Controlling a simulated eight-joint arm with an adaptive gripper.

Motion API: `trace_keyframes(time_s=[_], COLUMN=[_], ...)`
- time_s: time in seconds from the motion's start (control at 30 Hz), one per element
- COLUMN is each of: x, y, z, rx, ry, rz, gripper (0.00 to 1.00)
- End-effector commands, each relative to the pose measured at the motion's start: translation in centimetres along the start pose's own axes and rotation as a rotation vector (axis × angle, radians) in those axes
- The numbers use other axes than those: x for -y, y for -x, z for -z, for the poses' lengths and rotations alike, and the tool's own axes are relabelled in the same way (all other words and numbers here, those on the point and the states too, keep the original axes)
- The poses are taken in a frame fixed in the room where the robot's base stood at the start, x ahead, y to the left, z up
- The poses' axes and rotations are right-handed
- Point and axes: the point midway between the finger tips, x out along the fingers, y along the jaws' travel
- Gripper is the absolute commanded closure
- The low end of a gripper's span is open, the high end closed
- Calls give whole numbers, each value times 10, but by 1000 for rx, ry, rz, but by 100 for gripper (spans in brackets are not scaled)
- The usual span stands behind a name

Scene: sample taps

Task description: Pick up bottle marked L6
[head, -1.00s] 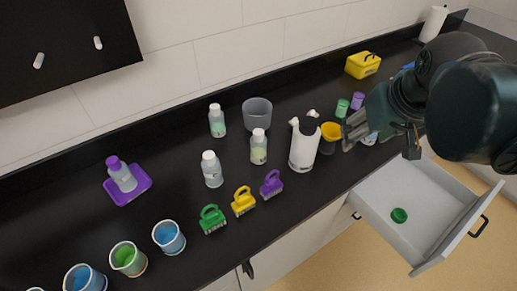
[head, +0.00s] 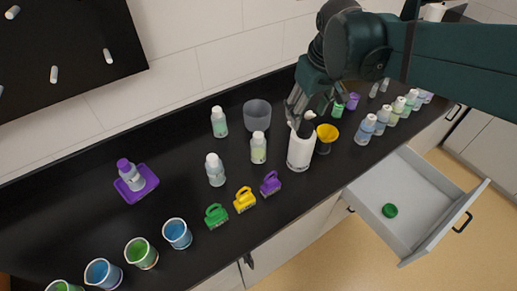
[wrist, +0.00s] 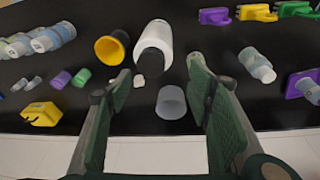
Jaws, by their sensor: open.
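No label is legible, so I cannot tell which bottle is marked L6. White-capped bottles stand on the counter in the head view: one at the back (head: 219,123), one in the middle (head: 258,149), one in front (head: 215,171). A purple-capped bottle (head: 132,178) stands on a purple tray (head: 149,180). More bottles (head: 365,131) stand in a row to the right. My gripper (head: 300,108) is open over the counter, near a white container (head: 300,151). In the wrist view the open fingers (wrist: 155,85) hold nothing; bottles (wrist: 257,66) show to the right.
A grey cup (head: 257,115) stands near the wall, and a yellow funnel-like cup (head: 327,133) right of the white container.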

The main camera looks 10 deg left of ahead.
Motion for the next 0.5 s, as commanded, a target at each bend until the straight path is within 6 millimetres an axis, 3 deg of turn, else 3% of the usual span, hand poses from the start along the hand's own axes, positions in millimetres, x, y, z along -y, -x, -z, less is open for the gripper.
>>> trace_keyframes(time_s=[0.5], x=[58], y=[-27], z=[65], rx=[114], ry=[201], rz=[57], gripper=[49])
